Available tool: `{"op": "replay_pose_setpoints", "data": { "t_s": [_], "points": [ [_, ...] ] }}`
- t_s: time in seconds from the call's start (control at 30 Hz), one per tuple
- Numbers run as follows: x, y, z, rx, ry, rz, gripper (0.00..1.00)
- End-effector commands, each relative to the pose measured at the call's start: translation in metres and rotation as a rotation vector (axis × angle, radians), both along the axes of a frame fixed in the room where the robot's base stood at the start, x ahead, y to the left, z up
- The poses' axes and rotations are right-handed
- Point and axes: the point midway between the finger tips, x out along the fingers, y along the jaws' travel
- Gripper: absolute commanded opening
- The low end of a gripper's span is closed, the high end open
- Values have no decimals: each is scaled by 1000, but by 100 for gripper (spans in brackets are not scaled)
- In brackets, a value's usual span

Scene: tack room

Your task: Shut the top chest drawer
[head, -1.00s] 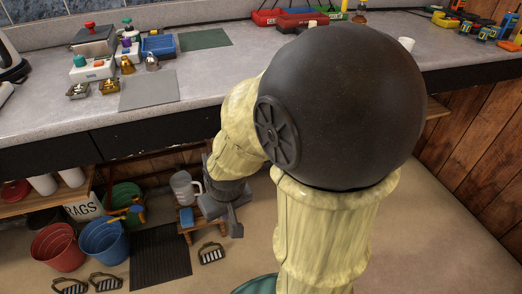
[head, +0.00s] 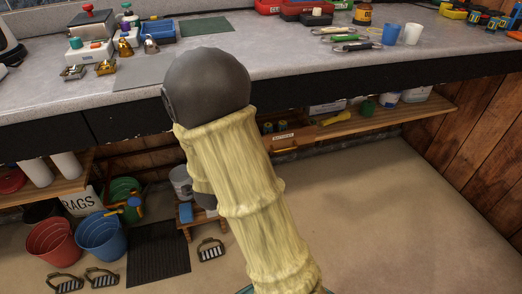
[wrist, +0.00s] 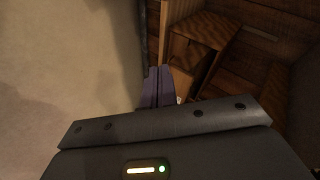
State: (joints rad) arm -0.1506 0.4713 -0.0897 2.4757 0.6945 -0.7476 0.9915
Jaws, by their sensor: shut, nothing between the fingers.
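In the wrist view, a wooden piece of furniture (wrist: 207,27) stands at the upper middle, with a dark open space below its top board. It may be the chest, but I cannot tell whether this is its top drawer or how far any drawer stands open. My gripper (wrist: 160,72) is shut and empty, its two purplish fingers side by side. They point toward the wooden furniture's lower left; whether they touch it is unclear. In the head view my arm covers the gripper, and no chest can be made out.
A long grey counter (head: 285,60) with a black front edge runs across the head view. Beneath it are a wooden shelf (head: 350,128), a red bucket (head: 52,243), a blue bucket (head: 102,238) and a black mat (head: 158,255). The floor at right is clear.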

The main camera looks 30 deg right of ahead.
Motion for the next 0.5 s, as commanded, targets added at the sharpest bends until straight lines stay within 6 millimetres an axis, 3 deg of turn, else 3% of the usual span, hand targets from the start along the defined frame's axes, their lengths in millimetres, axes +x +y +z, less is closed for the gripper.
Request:
{"op": "replay_pose_setpoints", "data": {
  "t_s": [0.03,0.23,0.5],
  "points": [
    [2,-10,-13,0,-66,-93,0],
    [-3,-53,-22,-42,-422,-437,0],
    [-22,-73,-11,-128,-758,-599,0]
  ]
}}
